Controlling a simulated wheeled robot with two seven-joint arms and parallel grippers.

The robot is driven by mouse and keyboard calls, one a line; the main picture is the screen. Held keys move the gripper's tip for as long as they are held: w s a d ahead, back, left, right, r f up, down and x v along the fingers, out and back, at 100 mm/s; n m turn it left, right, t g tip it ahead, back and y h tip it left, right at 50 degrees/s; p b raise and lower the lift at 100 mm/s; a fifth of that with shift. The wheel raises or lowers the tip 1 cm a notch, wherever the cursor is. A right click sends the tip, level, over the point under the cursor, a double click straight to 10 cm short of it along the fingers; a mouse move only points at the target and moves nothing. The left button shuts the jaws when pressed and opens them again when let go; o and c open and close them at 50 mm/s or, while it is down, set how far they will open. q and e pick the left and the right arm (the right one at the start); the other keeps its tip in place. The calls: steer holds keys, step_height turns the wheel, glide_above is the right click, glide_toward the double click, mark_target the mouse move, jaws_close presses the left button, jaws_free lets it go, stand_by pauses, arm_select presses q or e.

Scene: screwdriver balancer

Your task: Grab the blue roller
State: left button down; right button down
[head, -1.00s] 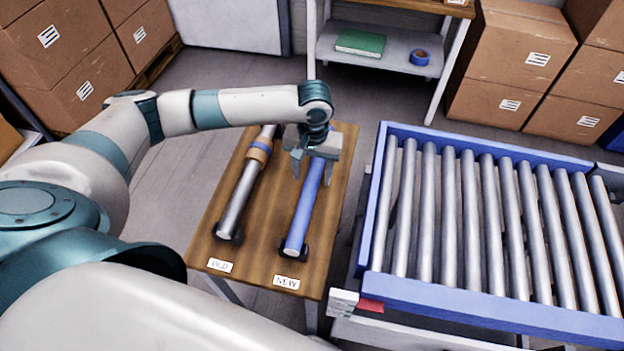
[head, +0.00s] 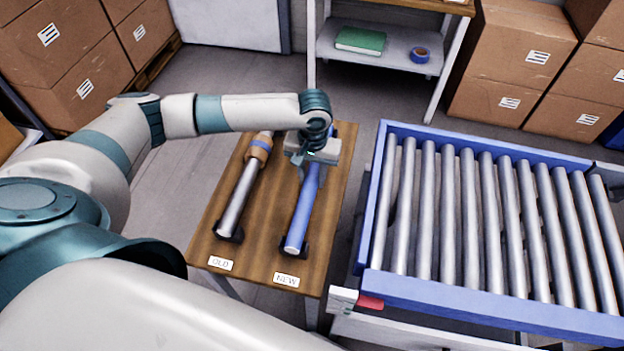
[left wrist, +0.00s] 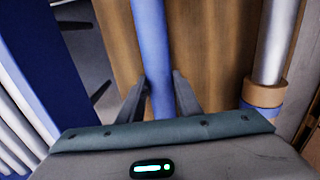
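The blue roller (head: 300,222) lies lengthwise on the right side of the wooden table, above the NEW label (head: 286,280). My left gripper (head: 312,172) is down over its upper half, with one finger on each side. In the left wrist view the roller (left wrist: 153,45) runs between the two fingers (left wrist: 160,92). My right gripper is not in view.
A silver old roller (head: 236,200) with a tan and blue band lies to the left on the wooden table (head: 260,240), near the OLD label (head: 220,264). A conveyor with a blue frame (head: 460,297) stands to the right. A shelf (head: 380,60) and cardboard boxes (head: 510,60) are behind.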

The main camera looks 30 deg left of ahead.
mark_target(312, 176)
arm_select(q)
steer(key=shift+w+r, duration=0.1)
steer(key=shift+r, duration=0.1)
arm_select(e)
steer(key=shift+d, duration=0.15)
